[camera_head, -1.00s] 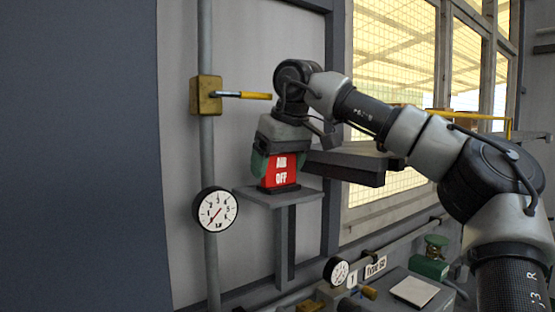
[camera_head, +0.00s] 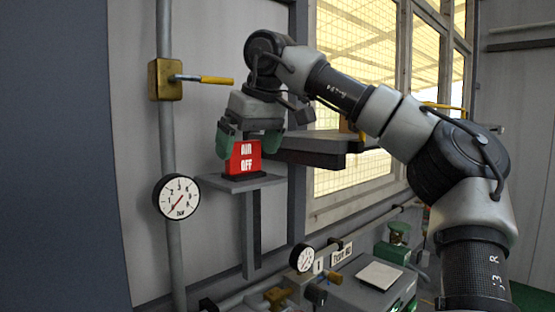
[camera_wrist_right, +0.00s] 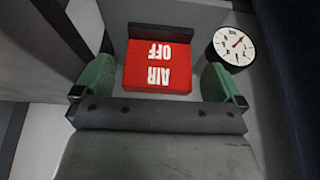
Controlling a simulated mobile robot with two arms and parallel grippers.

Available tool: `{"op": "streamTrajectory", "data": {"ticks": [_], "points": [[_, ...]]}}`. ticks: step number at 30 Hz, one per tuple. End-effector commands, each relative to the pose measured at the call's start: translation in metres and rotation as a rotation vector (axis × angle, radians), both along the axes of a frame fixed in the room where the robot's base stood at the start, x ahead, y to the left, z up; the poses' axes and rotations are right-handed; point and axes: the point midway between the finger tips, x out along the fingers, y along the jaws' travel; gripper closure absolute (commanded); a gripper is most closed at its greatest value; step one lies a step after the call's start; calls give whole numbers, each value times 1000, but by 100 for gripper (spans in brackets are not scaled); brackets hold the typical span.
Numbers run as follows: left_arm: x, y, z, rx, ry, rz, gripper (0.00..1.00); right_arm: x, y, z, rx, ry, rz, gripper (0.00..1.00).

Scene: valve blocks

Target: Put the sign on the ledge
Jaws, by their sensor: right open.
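The red sign (camera_head: 243,158) with white "AIR OFF" lettering stands upright on its dark base on the small grey ledge (camera_head: 222,183). My right gripper (camera_head: 249,146) is just above and around the sign, its green fingers spread apart. In the right wrist view the sign (camera_wrist_right: 158,66) lies between the two green fingers, with a gap on both sides. The right gripper is open and not holding it. My left gripper is not in view.
A yellow-handled valve (camera_head: 166,80) sits on the pipe left of the ledge, with a round gauge (camera_head: 177,197) below it. A dark shelf (camera_head: 310,150) is just right of the ledge. A bench with fittings (camera_head: 368,290) is lower right.

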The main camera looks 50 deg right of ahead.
Motion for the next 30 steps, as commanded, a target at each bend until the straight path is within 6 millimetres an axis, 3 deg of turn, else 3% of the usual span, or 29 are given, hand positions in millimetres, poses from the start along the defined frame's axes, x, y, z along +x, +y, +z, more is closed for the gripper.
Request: {"op": "streamTrajectory", "data": {"ticks": [1,3,12,18,30], "points": [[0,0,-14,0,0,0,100,-13,1,-6,0,-6,0,0],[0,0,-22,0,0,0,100,-29,3,-6,0,-6,0,0],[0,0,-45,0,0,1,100,-84,9,-3,1,-3,0,0],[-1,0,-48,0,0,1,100,-97,11,-1,1,0,-1,0],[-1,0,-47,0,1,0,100,-97,11,-1,1,1,-1,0]]}}
